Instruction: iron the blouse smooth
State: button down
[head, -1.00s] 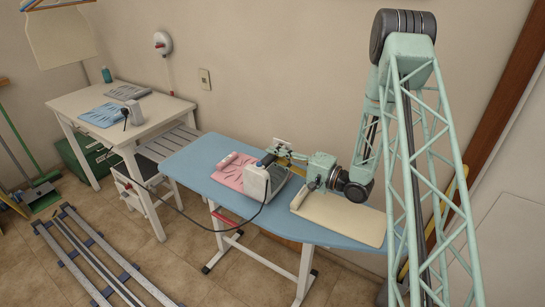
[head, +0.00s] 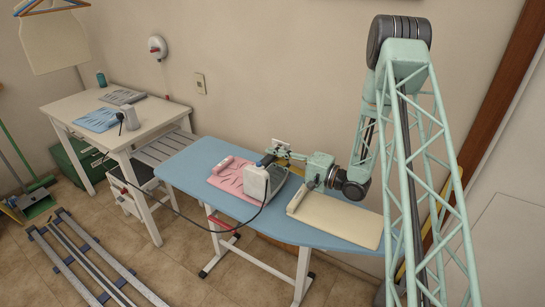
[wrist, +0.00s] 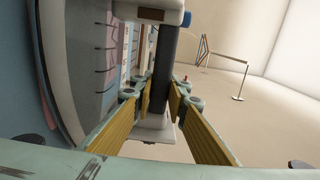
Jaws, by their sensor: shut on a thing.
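The pink blouse (head: 229,180) lies on the blue ironing board (head: 188,160), with dark crease marks on it. A white iron (head: 256,183) with a cord sits at the blouse's right part and hides some of it. My gripper (head: 283,153) reaches in from the right behind the iron. In the wrist view my gripper (wrist: 160,90) has its yellow-padded fingers shut on the iron's dark handle (wrist: 165,55). The blouse shows there at the left (wrist: 97,50), partly hidden by the iron. I cannot tell whether the iron's sole touches the cloth.
A cream pad (head: 340,218) lies on the board's right end. The iron's cord hangs past the board's front edge. Floor rails (head: 90,258) lie front left.

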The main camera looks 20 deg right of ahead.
aim_at(268, 164)
jog(key=shift+s, duration=0.1)
dwell(0.3)
jog(key=shift+s+a, duration=1)
jog(key=shift+a, duration=0.2)
jog(key=shift+s+a, duration=0.2)
jog(key=shift+a, duration=0.05)
jog(key=shift+s+a+r, duration=0.1)
jog(key=shift+s+a, duration=0.75)
jog(key=shift+a, duration=0.1)
jog(key=shift+w, duration=0.2)
dwell(0.6)
jog(key=shift+w+p, duration=0.5)
jog(key=shift+w, duration=1.2)
